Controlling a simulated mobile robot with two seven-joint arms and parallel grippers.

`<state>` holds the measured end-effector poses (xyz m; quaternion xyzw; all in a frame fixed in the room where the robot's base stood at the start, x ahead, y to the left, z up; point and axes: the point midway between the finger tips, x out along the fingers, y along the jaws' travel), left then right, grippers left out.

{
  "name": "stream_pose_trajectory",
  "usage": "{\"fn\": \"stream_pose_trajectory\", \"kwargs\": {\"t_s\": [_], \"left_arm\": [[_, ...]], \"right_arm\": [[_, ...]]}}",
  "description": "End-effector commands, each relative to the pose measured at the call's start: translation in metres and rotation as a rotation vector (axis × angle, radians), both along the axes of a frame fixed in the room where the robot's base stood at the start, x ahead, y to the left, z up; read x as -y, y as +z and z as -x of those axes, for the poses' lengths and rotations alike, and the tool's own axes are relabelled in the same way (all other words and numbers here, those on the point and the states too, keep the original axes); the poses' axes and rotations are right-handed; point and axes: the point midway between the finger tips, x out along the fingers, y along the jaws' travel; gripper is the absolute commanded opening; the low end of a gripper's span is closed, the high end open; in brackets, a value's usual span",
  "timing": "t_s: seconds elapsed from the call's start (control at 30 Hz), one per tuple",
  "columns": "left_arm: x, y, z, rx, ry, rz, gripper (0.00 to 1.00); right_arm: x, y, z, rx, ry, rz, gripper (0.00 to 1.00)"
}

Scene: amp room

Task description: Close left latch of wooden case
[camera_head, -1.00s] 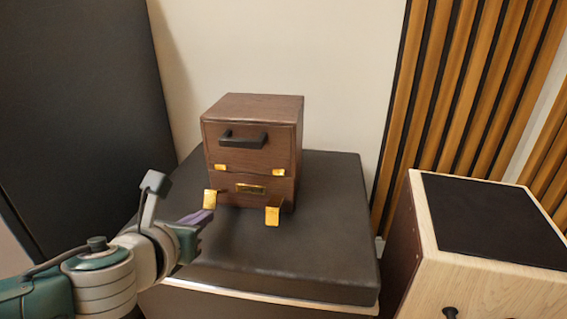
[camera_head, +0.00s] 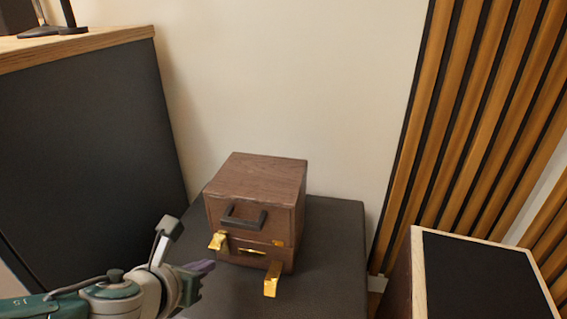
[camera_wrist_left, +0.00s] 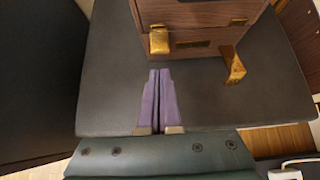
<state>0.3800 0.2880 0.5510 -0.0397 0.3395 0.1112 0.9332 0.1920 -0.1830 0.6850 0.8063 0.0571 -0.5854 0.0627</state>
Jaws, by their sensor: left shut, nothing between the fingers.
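A dark brown wooden case (camera_head: 258,185) has a black handle on its front and stands on a black box. In the left wrist view the left latch (camera_wrist_left: 159,41) stands above my fingertips. I cannot tell whether it lies flush. The right latch (camera_head: 272,279) hangs out and down, below its small catch (camera_head: 278,243). My left gripper (camera_head: 208,266), with purple fingers, is shut and empty, just in front of and below the left latch. It also shows in the left wrist view (camera_wrist_left: 160,72). My right gripper is out of view.
The black box top (camera_head: 335,230) is clear around the case. A dark cabinet (camera_head: 90,130) stands on the left, and a light wooden box with a black top (camera_head: 485,280) on the right. Wooden slats (camera_head: 470,130) line the wall behind.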

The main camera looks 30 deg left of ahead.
Motion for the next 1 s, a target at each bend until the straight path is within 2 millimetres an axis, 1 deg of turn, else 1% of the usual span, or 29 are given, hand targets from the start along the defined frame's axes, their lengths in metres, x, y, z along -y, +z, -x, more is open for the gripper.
{"fn": "stream_pose_trajectory", "kwargs": {"t_s": [0.27,0.63,1.0], "left_arm": [[0.0,0.0,-0.001,0.002,-0.001,0.0,0.0],[0.0,0.016,-0.001,0.003,-0.002,0.001,0.0],[0.0,0.016,-0.001,0.003,-0.001,0.001,0.0]], "right_arm": [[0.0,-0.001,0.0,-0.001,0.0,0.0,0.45],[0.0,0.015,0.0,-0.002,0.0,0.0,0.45],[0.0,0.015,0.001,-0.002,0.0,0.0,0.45]]}}
